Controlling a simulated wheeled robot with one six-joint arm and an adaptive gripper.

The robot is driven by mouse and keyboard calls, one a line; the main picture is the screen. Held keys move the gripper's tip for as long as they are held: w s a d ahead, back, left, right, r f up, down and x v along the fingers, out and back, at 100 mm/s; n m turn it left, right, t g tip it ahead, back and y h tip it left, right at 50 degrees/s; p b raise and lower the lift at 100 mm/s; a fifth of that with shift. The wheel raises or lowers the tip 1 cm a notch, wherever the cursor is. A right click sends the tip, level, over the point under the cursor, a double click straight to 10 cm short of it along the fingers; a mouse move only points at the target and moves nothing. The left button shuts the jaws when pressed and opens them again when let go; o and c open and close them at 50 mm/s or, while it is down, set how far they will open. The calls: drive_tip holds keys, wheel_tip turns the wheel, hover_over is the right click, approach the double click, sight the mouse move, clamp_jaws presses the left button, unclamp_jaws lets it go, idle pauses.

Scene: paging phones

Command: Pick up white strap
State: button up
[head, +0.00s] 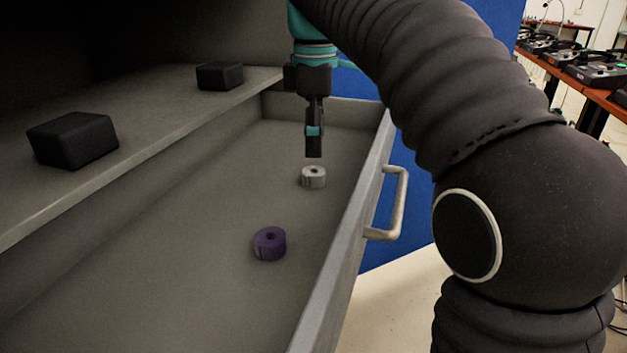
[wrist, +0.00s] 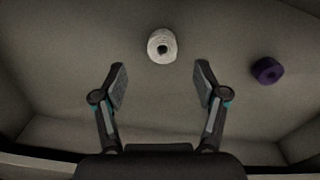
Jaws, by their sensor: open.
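The white strap (head: 314,177) is a small rolled coil with a dark hole, lying on the floor of the open grey drawer. My gripper (head: 313,152) points down just above it and a little to its far side in the head view. In the wrist view the white strap (wrist: 162,46) lies beyond the fingertips, about centred between them. My gripper (wrist: 160,80) is open there, with nothing between its fingers.
A purple roll (head: 270,243) lies nearer in the drawer; it also shows in the wrist view (wrist: 267,70). The drawer's front wall (head: 352,230) with its handle (head: 400,205) is on the right. Two black blocks (head: 72,139) (head: 220,76) sit on the shelf at left.

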sight(314, 171)
drive_tip(key=shift+s+f+b, duration=0.2)
drive_tip(key=shift+f+b, duration=0.4)
drive_tip(key=shift+f, duration=2.25)
drive_tip(key=c, duration=0.9)
